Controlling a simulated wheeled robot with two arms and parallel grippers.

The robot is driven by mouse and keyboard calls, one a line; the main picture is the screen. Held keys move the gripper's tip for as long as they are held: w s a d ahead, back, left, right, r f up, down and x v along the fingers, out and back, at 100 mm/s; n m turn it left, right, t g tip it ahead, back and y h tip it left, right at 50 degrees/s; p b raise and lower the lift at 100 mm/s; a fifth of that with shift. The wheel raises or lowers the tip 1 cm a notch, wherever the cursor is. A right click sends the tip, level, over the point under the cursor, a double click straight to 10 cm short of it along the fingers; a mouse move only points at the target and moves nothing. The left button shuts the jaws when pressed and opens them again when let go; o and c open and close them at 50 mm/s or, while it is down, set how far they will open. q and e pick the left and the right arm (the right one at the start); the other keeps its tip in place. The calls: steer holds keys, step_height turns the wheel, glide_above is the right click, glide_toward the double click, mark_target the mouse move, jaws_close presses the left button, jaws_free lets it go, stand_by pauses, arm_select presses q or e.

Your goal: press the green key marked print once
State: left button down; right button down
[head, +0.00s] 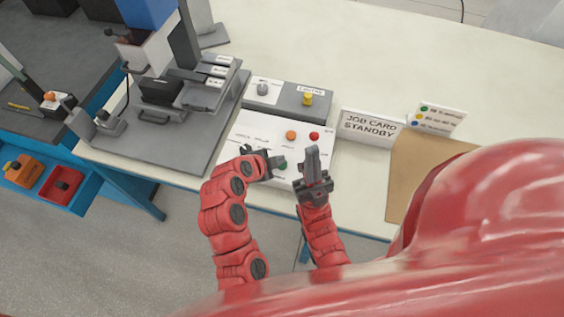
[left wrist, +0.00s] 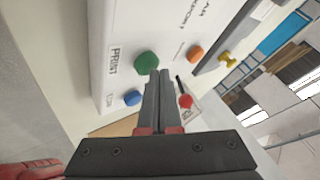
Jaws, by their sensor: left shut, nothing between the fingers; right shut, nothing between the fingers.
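The green key (left wrist: 147,61), beside a label reading PRINT, sits on the white panel (left wrist: 107,25). In the head view only part of the green key (head: 283,166) shows, beside my left fingertips. My left gripper (head: 280,162) is shut and empty. In the left wrist view its tips (left wrist: 161,74) lie just beside the green key's lower right edge; I cannot tell whether they touch it. My right gripper (head: 312,150) is shut and empty, right of the left one, its fingers over the panel's front right part.
Orange (head: 291,135) and red (head: 314,136) keys sit farther back on the panel. A blue key (left wrist: 132,98) is near the green one. A grey box (head: 290,97) with a yellow knob (head: 308,98) stands behind. A job card (head: 370,127) reading STANDBY stands to the right.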

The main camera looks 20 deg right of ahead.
arm_select(q)
steer(key=shift+f+b, duration=0.45)
stand_by(0.3)
steer(key=shift+r, duration=0.1)
steer(key=shift+r+p, duration=0.3)
steer(key=shift+r, duration=0.6)
steer(key=shift+r, duration=0.1)
steer(key=shift+r+p, duration=0.8)
steer(key=shift+r, duration=1.6)
steer(key=shift+w, duration=0.1)
